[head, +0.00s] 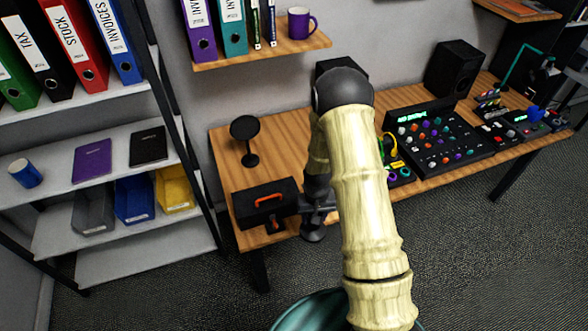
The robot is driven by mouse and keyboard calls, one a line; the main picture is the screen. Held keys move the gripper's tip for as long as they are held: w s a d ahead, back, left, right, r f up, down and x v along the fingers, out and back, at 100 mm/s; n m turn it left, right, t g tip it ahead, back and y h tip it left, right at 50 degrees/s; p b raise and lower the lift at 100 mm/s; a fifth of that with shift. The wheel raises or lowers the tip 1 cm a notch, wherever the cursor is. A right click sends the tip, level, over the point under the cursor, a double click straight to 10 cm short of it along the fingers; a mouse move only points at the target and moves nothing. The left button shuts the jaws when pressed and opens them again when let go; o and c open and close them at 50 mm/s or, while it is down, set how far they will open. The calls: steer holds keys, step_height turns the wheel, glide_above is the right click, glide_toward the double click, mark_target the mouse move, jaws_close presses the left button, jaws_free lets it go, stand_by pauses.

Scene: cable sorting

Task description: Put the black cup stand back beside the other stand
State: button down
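One black stand (247,140) with a round, tilted-looking top, thin stem and round base stands upright at the left of the wooden desk. My gripper (316,207) is right of the black toolbox, near the desk's front edge, and my pale arm hides part of it. A dark piece with a rounded foot (312,233) shows just below my gripper; it looks like the base of a second black stand. I cannot tell whether the fingers are closed on it or whether it touches the desk.
A black toolbox (264,204) with an orange handle lies in front of the upright stand. The wooden desk (287,140) has bare room right of that stand. A mixer (437,134) and speaker (453,69) are farther right. A shelf (265,55) hangs above.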

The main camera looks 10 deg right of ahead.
steer(key=shift+w, duration=0.1)
steer(key=shift+w+f+b, duration=0.2)
steer(key=shift+b, duration=0.35)
steer(key=w+b, duration=0.2)
steer(key=b, duration=0.1)
steer(key=w+m+b, duration=0.1)
steer(key=b, duration=0.3)
steer(key=shift+w+f, duration=0.35)
steer(key=shift+f, duration=0.05)
steer(key=shift+w+r+m+b, duration=0.6)
steer(key=shift+w+r+b, duration=0.5)
steer(key=shift+b, duration=2.3)
steer(key=shift+w, duration=0.15)
